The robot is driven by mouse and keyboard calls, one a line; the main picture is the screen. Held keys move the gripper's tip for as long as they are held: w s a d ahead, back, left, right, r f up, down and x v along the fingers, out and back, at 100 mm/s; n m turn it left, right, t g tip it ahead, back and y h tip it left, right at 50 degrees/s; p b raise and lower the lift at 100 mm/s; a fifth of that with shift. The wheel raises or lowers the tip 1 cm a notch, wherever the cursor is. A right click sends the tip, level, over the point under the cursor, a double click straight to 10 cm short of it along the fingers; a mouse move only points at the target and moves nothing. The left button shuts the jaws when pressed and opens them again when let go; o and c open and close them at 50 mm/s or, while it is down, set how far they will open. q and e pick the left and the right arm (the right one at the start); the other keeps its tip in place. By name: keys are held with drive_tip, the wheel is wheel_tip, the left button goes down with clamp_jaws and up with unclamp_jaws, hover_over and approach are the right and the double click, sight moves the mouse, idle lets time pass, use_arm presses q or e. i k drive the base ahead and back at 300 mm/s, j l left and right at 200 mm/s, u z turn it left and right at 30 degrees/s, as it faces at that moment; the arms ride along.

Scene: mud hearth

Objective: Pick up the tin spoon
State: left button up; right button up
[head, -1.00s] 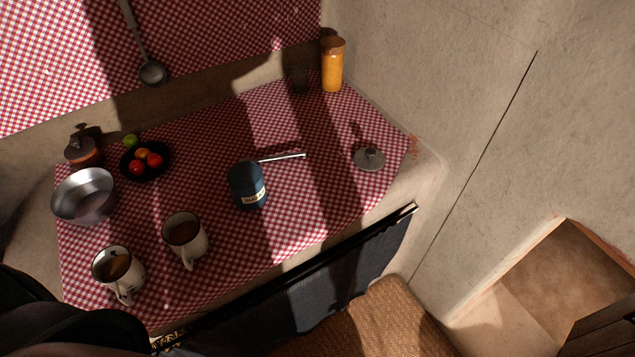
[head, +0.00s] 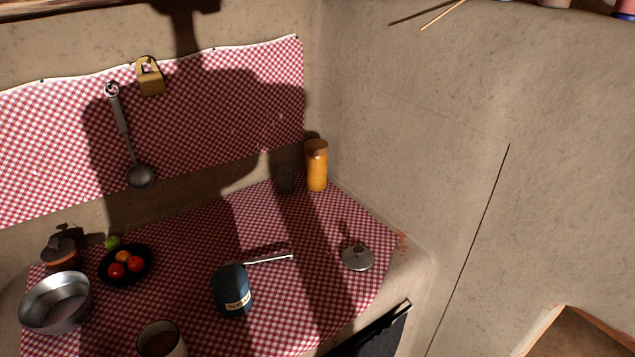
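A thin silvery handle (head: 270,259) lies on the checked cloth just behind and right of a blue tin (head: 232,290). It looks like a spoon handle; its left end is hidden behind the tin or runs up to it, and I cannot tell if they touch. A grey metal ladle (head: 128,140) hangs bowl down against the checked wall cloth at the left. Neither of my grippers is in view.
A metal bowl (head: 56,318), a lidded pot (head: 60,254), a dark fruit bowl (head: 105,280) and a mug (head: 162,342) stand at the left. An orange cylinder (head: 316,168) stands at the back, a grey lid (head: 357,257) at the right.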

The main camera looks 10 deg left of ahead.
sight(290, 255)
drive_tip(key=i+l+u, duration=0.25)
drive_tip(key=l+u, duration=0.3)
drive_tip(key=i+l+u, duration=0.25)
drive_tip(key=l+u, duration=0.25)
drive_tip(key=l, duration=0.15)
drive_tip(key=k, duration=0.05)
